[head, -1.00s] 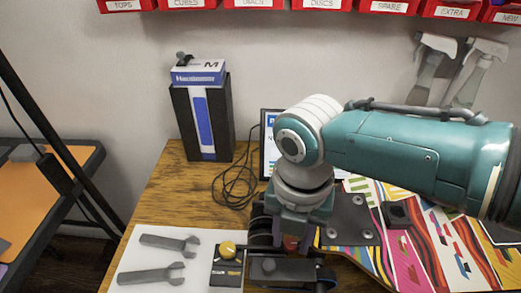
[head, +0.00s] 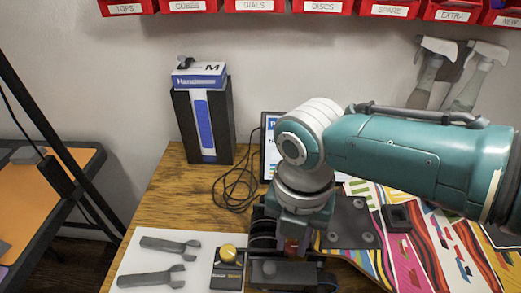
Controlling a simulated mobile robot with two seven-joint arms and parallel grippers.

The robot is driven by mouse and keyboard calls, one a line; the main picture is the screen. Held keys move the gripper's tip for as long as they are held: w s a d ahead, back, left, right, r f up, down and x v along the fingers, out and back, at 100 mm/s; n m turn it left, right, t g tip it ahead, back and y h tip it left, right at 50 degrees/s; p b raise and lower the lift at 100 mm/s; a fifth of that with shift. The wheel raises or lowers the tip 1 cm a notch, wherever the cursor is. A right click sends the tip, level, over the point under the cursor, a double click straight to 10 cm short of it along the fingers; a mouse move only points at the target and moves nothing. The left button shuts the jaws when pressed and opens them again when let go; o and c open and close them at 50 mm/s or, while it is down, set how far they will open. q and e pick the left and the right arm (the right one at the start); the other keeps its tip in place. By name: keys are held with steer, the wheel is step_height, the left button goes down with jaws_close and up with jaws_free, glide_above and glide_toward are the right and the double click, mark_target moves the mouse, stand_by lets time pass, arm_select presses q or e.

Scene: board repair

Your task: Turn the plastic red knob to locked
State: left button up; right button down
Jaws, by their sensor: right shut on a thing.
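My right gripper (head: 291,246) points down over the dark fixture (head: 285,273) at the front middle of the bench. It is shut on the red knob (head: 291,245), of which only a small dark red patch shows between the fingers. The rest of the knob is hidden by the gripper, so I cannot read its position or any locked mark. My left gripper is not in view.
A black box with a yellow knob (head: 228,253) stands just left of the fixture. Two grey wrenches (head: 150,277) lie on a white mat. A striped skateboard deck (head: 410,245) lies to the right. A cable (head: 235,188) lies behind.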

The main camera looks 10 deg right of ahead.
steer(key=m, duration=0.4)
steer(key=shift+m+p, duration=0.3)
steer(key=shift+m, duration=0.1)
steer(key=m, duration=0.4)
steer(key=shift+m+p, duration=0.3)
steer(key=m, duration=0.4)
steer(key=shift+m+p, duration=0.45)
steer(key=shift+m, duration=1.65)
steer(key=c, duration=1)
jaws_free()
